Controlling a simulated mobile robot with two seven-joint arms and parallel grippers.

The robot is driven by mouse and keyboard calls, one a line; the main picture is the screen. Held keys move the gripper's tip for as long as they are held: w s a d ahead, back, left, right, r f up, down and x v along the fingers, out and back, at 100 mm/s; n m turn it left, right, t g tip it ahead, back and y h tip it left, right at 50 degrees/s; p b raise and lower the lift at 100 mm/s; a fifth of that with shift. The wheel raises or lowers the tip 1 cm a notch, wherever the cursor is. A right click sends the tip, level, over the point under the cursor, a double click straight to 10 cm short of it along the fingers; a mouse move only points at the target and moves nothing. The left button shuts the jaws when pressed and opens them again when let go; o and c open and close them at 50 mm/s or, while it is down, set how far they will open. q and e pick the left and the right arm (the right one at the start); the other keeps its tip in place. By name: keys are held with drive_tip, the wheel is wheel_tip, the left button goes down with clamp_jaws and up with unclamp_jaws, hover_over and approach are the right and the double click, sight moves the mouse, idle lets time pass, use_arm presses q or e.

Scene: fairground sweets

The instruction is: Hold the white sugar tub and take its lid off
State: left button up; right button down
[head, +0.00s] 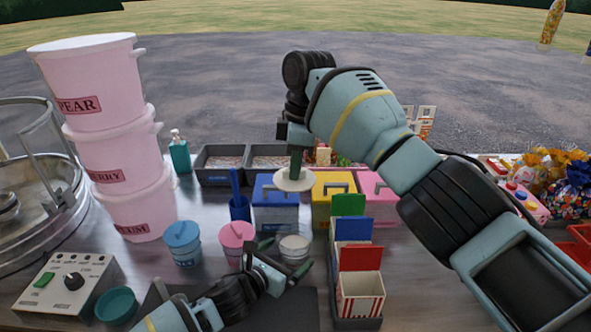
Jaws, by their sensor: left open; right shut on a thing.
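The white sugar tub (295,246) stands upright on the counter, with its top uncovered and pale contents showing. Its white lid (293,181) is up in the air above and behind it, clear of the rim. My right gripper (296,163) is shut on the lid from above; the exact grip point is partly hidden. My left gripper (284,258) is open at the near side of the tub, low over the counter. Its fingers point toward the tub; I cannot tell whether they touch it.
Blue (275,215), yellow (322,208) and pink (378,208) boxes stand behind. A rack with a striped carton (360,292) is close on the right. Stacked pink buckets (127,165) stand left.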

use_arm(q)
drive_tip(key=p+v, duration=0.1)
drive_tip(key=v, duration=0.8)
drive_tip(key=shift+r, duration=0.2)
use_arm(e)
drive_tip(key=shift+t, duration=0.4)
drive_tip(key=r, duration=0.4)
drive_tip(key=shift+s+r, duration=0.15)
drive_tip(key=shift+s, duration=0.15)
use_arm(q)
drive_tip(key=shift+s, duration=0.1)
drive_tip(key=shift+s+a, duration=0.1)
use_arm(e)
drive_tip(key=shift+s, duration=0.1)
